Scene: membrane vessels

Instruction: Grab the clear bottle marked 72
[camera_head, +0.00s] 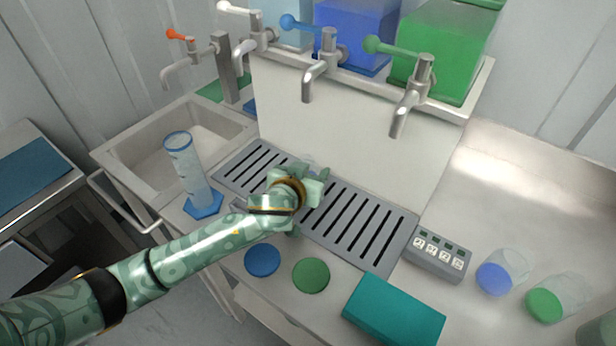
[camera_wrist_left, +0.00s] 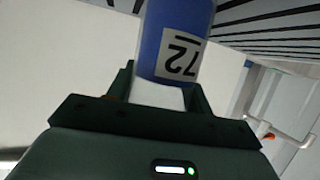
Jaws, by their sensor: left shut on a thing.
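My left gripper (camera_head: 312,186) is over the slotted drain grate, below the taps. In the left wrist view its fingers (camera_wrist_left: 162,92) are shut on the bottle marked 72 (camera_wrist_left: 178,25), which shows a blue body, a white label with a black 72 that appears upside down, and a pale band between the fingers. In the head view the gripper hides most of the bottle; only a faint clear edge (camera_head: 308,160) shows behind it. My right gripper is not in view.
The drain grate (camera_head: 372,233) lies around the gripper. Left are a measuring cylinder (camera_head: 187,165) and a sink (camera_head: 150,150). In front are a blue disc (camera_head: 262,260), a green disc (camera_head: 311,275) and a teal box (camera_head: 394,312). Clear vessels (camera_head: 508,268) lie right. Taps (camera_head: 322,65) overhang behind.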

